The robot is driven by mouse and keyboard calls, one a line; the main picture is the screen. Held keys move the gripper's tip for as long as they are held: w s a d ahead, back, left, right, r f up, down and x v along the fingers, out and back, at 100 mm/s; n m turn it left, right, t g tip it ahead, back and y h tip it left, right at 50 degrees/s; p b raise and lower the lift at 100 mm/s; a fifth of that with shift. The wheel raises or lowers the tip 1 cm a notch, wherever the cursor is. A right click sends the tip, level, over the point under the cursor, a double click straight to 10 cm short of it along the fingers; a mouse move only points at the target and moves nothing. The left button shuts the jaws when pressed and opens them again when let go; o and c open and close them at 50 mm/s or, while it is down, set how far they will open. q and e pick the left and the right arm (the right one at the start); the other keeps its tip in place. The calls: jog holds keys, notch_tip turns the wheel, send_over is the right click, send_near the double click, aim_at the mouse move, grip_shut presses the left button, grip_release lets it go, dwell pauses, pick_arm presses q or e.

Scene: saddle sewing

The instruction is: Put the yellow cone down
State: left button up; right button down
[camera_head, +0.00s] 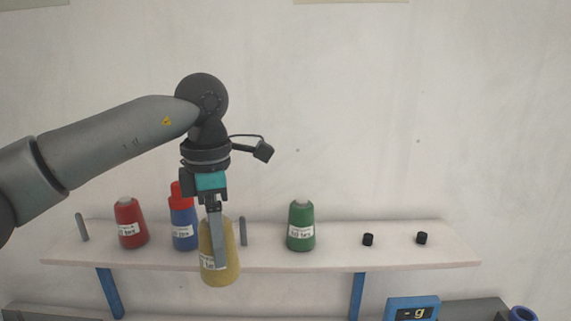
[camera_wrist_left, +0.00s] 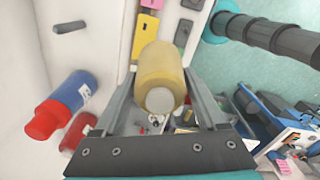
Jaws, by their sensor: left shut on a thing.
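The yellow cone (camera_head: 228,262) is upright in my left gripper (camera_head: 217,258), in front of the shelf (camera_head: 330,260) and overlapping its front edge in the head view. In the left wrist view the yellow cone (camera_wrist_left: 160,75) sits between the two fingers of my left gripper (camera_wrist_left: 162,82), which are shut on it. Its underside is hidden in the wrist view, and I cannot tell its exact distance from the shelf. A grey peg (camera_head: 243,231) stands on the shelf just right of the cone. My right gripper is not in view.
On the shelf stand a red cone (camera_head: 130,222), a blue bottle with a red cap (camera_head: 183,225), a green cone (camera_head: 301,226), a grey peg (camera_head: 82,227) and two black knobs (camera_head: 368,239) (camera_head: 422,238). A blue scale display (camera_head: 412,308) is below. The shelf is clear between the green cone and the peg.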

aim_at(211, 269)
pick_arm(q)
jog(key=f+m+b, duration=0.1)
jog(key=s+f+m+b, duration=0.1)
jog(key=f, duration=0.1)
jog(key=s+a+f+m+b, duration=0.1)
jog(key=f, duration=0.1)
jog(key=shift+m, duration=0.3)
jog(key=s+a+f+m+b, duration=0.1)
jog(key=s+f+m+b, duration=0.2)
jog(key=f+m+b, duration=0.4)
jog(key=s+a+f+m+b, duration=0.2)
jog(key=s+f+m+b, duration=0.2)
jog(key=f+m+b, duration=0.3)
jog(key=shift+s+a+f+m+b, duration=0.15)
jog(key=shift+s+f+m+b, duration=0.2)
jog(key=shift+f+m, duration=2.4)
jog(key=shift+f+n, duration=0.55)
